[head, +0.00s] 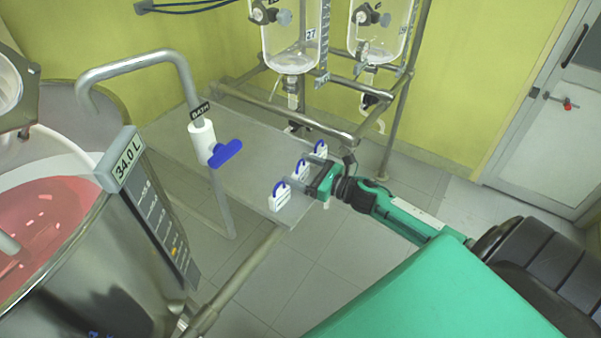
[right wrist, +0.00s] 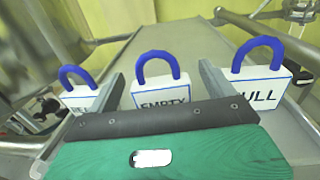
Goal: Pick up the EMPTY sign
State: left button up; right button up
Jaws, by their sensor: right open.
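The EMPTY sign (right wrist: 160,94) is a white tag with a blue loop handle; it is the middle of three similar signs in the right wrist view. It also shows in the head view (head: 301,169), on the grey shelf (head: 234,150) near its right end. My right gripper (head: 303,172) is open, with one finger on each side of the EMPTY sign. In the right wrist view its fingers (right wrist: 161,76) reach into the gaps between the signs, and the gripper body hides the sign's lower part. My left gripper is not in view.
A sign reading "ULL" (right wrist: 262,80), its first letter hidden, stands close on the right; another sign (right wrist: 79,97), mostly unreadable, stands on the left. A steel frame with glass vessels (head: 292,40) rises behind the shelf. A steel vat (head: 100,240) with a 34.0 L display stands left.

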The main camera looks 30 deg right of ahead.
jog(key=shift+c, duration=0.4)
jog(key=c, duration=1)
